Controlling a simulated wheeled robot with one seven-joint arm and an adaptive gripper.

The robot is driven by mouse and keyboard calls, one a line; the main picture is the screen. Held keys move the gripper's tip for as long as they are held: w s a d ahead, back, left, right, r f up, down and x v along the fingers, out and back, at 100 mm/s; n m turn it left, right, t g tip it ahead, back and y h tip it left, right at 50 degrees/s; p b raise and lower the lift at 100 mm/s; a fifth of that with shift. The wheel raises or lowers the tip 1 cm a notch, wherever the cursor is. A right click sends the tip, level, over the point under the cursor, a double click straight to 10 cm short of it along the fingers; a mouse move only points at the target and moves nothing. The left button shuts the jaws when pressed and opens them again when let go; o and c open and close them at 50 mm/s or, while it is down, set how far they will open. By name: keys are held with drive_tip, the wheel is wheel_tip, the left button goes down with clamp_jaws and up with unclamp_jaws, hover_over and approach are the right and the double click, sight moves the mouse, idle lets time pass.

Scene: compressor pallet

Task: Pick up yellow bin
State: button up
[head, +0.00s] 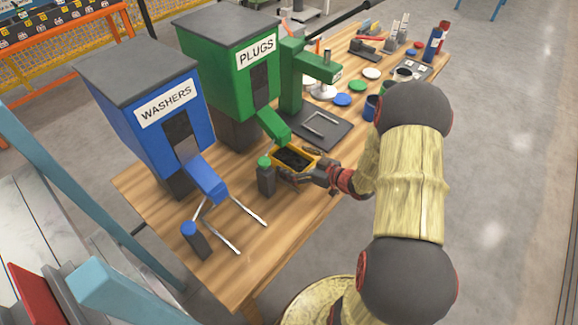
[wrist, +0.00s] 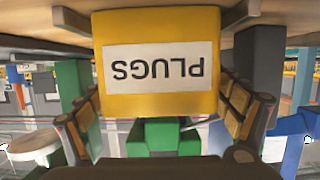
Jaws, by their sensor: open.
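The yellow bin (head: 311,153) sits under the spout of the green PLUGS dispenser (head: 232,62) on the wooden table, with dark contents inside. In the wrist view the yellow bin (wrist: 205,22) appears upside down, its white PLUGS label facing me. My gripper (head: 305,174) is at the bin's near side. In the wrist view my gripper (wrist: 165,112) is open, with one finger on each side of the bin. I cannot tell whether the fingers touch it.
A blue WASHERS dispenser (head: 130,105) stands to the left. A dark green-topped post (head: 266,177) stands just left of the bin. A green press (head: 300,75) with a dark base plate is behind. Several coloured discs and cups lie farther right.

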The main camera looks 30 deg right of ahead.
drive_tip(key=shift+x, duration=1.1)
drive_tip(key=c, duration=0.3)
drive_tip(key=c, duration=1.1)
drive_tip(key=shift+c, duration=0.9)
